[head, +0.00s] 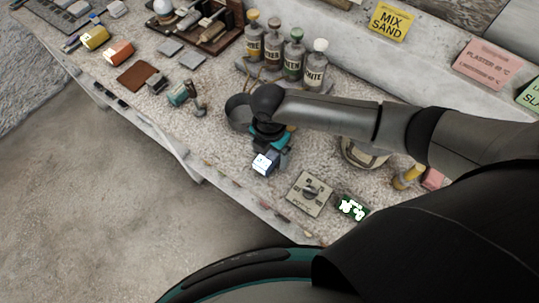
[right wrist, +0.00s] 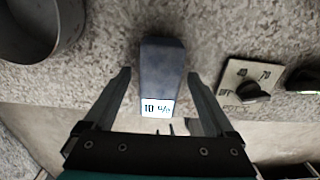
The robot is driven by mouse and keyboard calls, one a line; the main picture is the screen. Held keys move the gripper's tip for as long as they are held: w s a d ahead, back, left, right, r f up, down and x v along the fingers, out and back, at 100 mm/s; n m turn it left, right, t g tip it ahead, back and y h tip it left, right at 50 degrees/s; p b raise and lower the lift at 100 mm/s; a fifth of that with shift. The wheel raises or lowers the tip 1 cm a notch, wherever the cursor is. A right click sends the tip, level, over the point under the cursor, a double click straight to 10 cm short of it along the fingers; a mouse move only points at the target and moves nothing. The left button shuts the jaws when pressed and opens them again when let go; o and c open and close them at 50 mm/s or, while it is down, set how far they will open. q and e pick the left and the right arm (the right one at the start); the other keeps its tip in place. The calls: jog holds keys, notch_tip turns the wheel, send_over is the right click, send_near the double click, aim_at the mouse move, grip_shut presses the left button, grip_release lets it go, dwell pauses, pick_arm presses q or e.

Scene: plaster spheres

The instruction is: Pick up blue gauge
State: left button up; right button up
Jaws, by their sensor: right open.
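The blue gauge (head: 265,163) is a small dark blue-grey block with a lit white display, on the stone worktop close to its front edge. In the right wrist view the blue gauge (right wrist: 162,65) lies lengthwise, with the display end toward my gripper. My right gripper (right wrist: 159,82) is open, with one finger on each side of the gauge and a gap on both sides. In the head view my right gripper (head: 270,145) is right over the gauge and partly hides it. My left gripper is not in view.
A dial plate (head: 310,193) lies to the right of the gauge, with a green-and-white item (head: 352,208) beyond it. Several labelled bottles (head: 293,60) stand behind my right arm. A round metal vessel (right wrist: 40,28) is at the upper left in the wrist view.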

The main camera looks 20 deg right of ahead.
jog(key=shift+f, duration=0.2)
dwell(0.6)
jog(key=shift+c, duration=0.2)
grip_shut()
dwell(0.4)
